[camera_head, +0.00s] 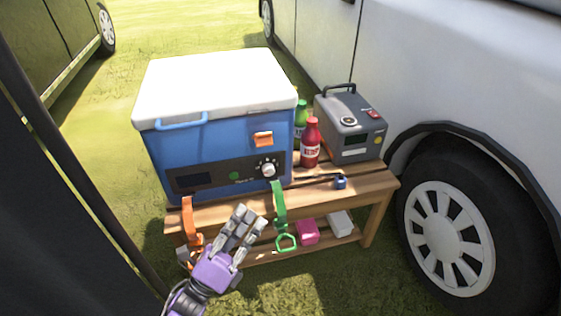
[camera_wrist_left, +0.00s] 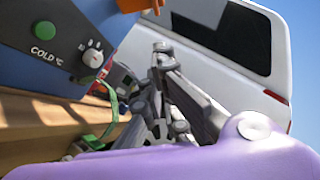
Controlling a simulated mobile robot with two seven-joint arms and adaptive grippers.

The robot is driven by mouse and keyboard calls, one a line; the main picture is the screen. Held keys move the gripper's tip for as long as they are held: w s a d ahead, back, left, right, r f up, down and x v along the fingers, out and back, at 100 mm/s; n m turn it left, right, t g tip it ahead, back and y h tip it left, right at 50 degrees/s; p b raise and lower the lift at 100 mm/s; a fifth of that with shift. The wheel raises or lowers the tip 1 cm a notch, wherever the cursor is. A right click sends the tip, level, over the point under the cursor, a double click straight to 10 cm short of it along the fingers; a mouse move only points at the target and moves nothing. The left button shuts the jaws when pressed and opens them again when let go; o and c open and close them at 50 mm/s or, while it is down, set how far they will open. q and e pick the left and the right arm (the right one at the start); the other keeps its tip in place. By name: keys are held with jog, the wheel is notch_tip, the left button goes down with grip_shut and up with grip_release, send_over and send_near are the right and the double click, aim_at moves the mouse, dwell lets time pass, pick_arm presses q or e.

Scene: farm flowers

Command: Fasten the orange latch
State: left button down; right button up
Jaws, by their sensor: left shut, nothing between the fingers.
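The orange latch (camera_head: 263,139) is on the upper right front of the blue cooler (camera_head: 222,150), just below its white lid (camera_head: 215,84). The lid lies on the box and looks closed; I cannot tell from here whether the latch is hooked. An orange part, likely the latch, shows at the top edge of the left wrist view (camera_wrist_left: 135,5). My left gripper (camera_head: 250,217), purple with grey fingers, is shut and empty in front of the bench, below the latch and apart from it. Its fingers also show in the left wrist view (camera_wrist_left: 160,52). My right gripper is not in view.
The cooler stands on a wooden bench (camera_head: 235,207) with orange (camera_head: 188,215) and green straps (camera_head: 279,205) hanging in front. A red bottle (camera_head: 311,144) and grey power box (camera_head: 350,125) stand right of it.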

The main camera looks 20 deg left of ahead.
aim_at(262, 140)
pick_arm(q)
jog(key=a+r+b+x, duration=0.1)
jog(key=a+x, duration=0.1)
jog(key=x, duration=1)
jog(key=shift+w+r+b, duration=0.2)
jog(key=shift+r+b, duration=0.1)
jog(key=shift+r, duration=0.3)
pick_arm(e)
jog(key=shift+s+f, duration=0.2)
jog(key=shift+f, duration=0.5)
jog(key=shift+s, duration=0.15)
pick_arm(q)
jog(key=shift+s+r+n+y+p, duration=0.1)
jog(key=shift+r+n+y+p, duration=0.35)
jog(key=shift+p, duration=0.5)
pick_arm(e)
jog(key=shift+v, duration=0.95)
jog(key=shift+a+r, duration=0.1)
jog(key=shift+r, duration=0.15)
